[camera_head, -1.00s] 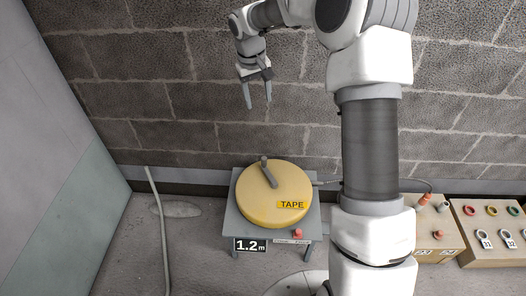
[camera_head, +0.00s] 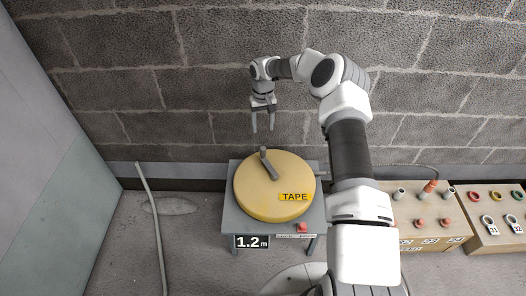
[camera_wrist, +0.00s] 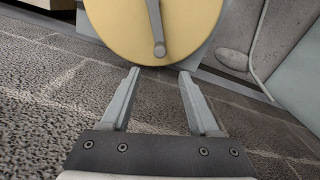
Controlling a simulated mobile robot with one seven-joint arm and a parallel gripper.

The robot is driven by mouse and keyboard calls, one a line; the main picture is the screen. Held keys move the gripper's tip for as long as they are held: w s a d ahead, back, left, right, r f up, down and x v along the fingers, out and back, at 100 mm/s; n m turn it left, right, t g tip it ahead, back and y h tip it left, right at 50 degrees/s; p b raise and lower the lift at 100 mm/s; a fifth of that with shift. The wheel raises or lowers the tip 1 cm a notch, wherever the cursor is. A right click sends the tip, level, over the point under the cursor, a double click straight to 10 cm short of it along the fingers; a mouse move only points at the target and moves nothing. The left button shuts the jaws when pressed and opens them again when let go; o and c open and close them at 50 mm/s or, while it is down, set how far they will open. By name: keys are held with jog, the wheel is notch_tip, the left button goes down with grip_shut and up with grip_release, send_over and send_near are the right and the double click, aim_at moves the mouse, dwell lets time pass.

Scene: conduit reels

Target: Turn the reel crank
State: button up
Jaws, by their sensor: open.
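The yellow reel (camera_head: 262,203), marked TAPE, lies flat on a small grey table (camera_head: 228,215). A grey crank (camera_head: 269,165) sits on its top, with an arm running from the middle toward the back and an upright knob. In the wrist view the reel (camera_wrist: 120,25) and crank (camera_wrist: 156,28) show at the top, ahead of the fingertips. My gripper (camera_head: 263,130) is open and empty, pointing down above and behind the crank, apart from it. Its two fingers also show in the wrist view (camera_wrist: 160,72), with nothing between them.
A red button (camera_head: 302,227) and a 1.2 m sign (camera_head: 252,242) are on the table's front. Wooden boxes with rings and numbered tags (camera_head: 435,215) stand at the right. A grey pipe (camera_head: 152,225) stands at the left. A block wall is behind.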

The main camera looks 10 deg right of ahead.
aim_at(263, 148)
notch_tip(263, 148, down, 14)
jog(key=b, duration=0.3)
jog(key=shift+r, duration=0.2)
jog(key=shift+c, duration=0.3)
grip_shut()
dwell(0.9)
